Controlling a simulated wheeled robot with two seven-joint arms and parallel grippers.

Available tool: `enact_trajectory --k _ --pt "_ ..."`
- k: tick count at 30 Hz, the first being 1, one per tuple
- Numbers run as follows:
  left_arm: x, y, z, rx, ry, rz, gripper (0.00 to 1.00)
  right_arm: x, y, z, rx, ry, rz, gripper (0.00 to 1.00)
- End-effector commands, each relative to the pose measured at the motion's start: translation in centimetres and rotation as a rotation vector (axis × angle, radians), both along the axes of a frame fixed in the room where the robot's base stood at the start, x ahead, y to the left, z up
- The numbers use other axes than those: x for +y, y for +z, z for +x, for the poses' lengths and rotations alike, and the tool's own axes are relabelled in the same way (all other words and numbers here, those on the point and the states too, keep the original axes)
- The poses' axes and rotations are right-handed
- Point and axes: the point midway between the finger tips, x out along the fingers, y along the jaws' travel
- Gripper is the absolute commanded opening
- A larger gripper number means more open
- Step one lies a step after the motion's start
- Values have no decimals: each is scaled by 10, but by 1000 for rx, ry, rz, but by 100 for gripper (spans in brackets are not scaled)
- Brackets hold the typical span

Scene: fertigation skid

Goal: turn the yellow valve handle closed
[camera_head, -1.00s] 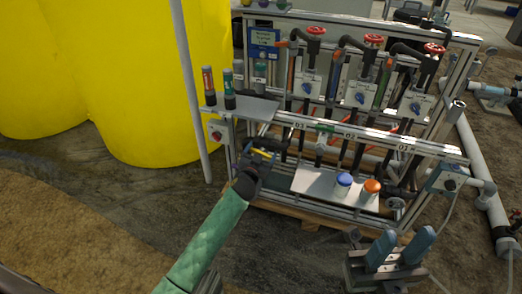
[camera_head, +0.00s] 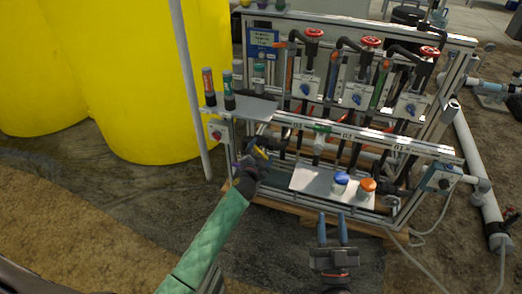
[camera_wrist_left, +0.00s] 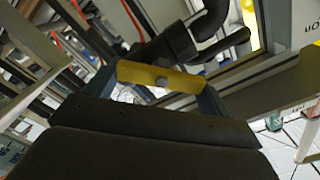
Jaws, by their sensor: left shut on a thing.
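The yellow valve handle (camera_wrist_left: 160,77) is a short flat bar with a bolt in its middle, on a dark pipe fitting. In the wrist view it spans between the two fingers of my left gripper (camera_wrist_left: 160,92), which is shut on it, one finger at each end. In the head view the handle (camera_head: 261,152) shows as a small tilted yellow strip at the skid's lower left, partly hidden by my left gripper (camera_head: 254,160). My right gripper (camera_head: 333,230) is open and empty, in front of the skid, with its fingers pointing toward it.
A metal shelf plate (camera_head: 325,185) carries a blue-capped bottle (camera_head: 341,180) and an orange-capped bottle (camera_head: 367,186). Red handwheels (camera_head: 371,42) top the back row. A grey post (camera_head: 188,90) and yellow tanks (camera_head: 140,80) stand left. Bare ground lies in front.

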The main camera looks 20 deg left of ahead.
Motion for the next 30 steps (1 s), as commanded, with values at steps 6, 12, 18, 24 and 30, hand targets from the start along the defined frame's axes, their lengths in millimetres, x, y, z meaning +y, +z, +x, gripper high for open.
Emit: enact_trajectory --k 6,12,18,24,30 --pt "-1 -1 -1 -4 -1 191 59 6 -81 5 255 17 -60 36" --pt "-2 -3 -1 -11 -1 378 59 8 -142 -1 439 30 -102 36" --pt "-3 -5 -1 -16 -2 541 59 9 -182 -9 561 41 -131 36" --pt "-3 -6 -1 -22 -2 665 59 8 -206 -17 636 47 -148 36" --pt "-3 -7 -1 -24 -1 738 59 8 -221 -22 679 51 -157 36"
